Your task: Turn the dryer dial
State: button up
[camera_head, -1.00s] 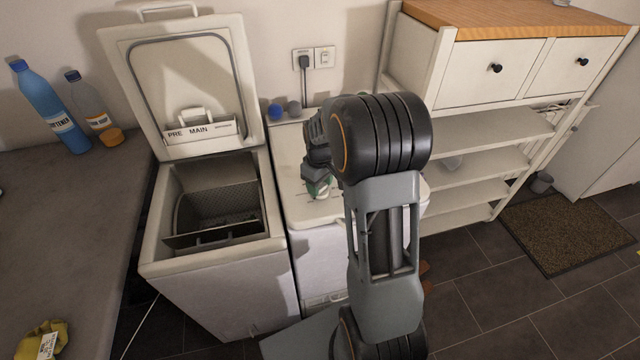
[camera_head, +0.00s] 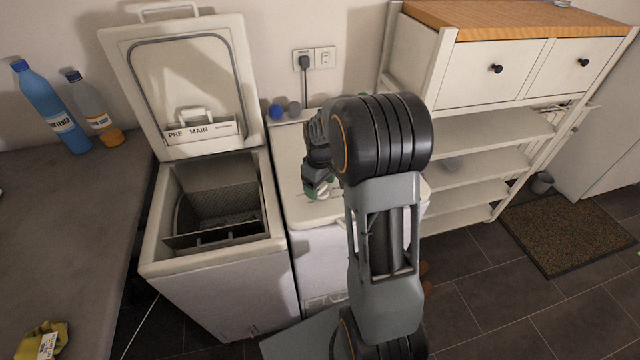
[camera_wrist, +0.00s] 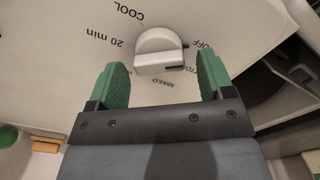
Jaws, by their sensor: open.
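The dryer dial (camera_wrist: 158,46) is a white round knob with a raised bar, on a white panel printed COOL, 20 min, OFF and MIXED. A small dark mark shows on its right side, near OFF. My gripper (camera_wrist: 162,62) is open, with one green finger on each side of the dial. I cannot tell whether either finger touches it. In the head view, my gripper (camera_head: 318,190) is low over the top of the closed white dryer (camera_head: 300,215).
The washer (camera_head: 215,285) stands to the left with its lid (camera_head: 185,75) raised and its drum open. Two small balls, one blue (camera_head: 277,112), sit behind the dryer. A shelf unit (camera_head: 480,155) is on the right. A counter (camera_head: 60,220) with bottles is on the left.

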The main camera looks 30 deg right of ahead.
aim_at(320, 197)
notch_tip(320, 197, up, 14)
dwell(0.7)
jog(key=shift+f, duration=0.1)
dwell(0.3)
jog(key=s+a+f+m+t, duration=0.1)
jog(key=s+a, duration=0.3)
jog(key=s, duration=0.4)
jog(key=s+a+f+m+t, duration=0.1)
jog(key=s+a+m+t, duration=0.1)
jog(key=s+a, duration=0.3)
jog(key=shift+s+m+t, duration=0.4)
jog(key=shift+s+m, duration=0.5)
jog(key=shift+s, duration=0.95)
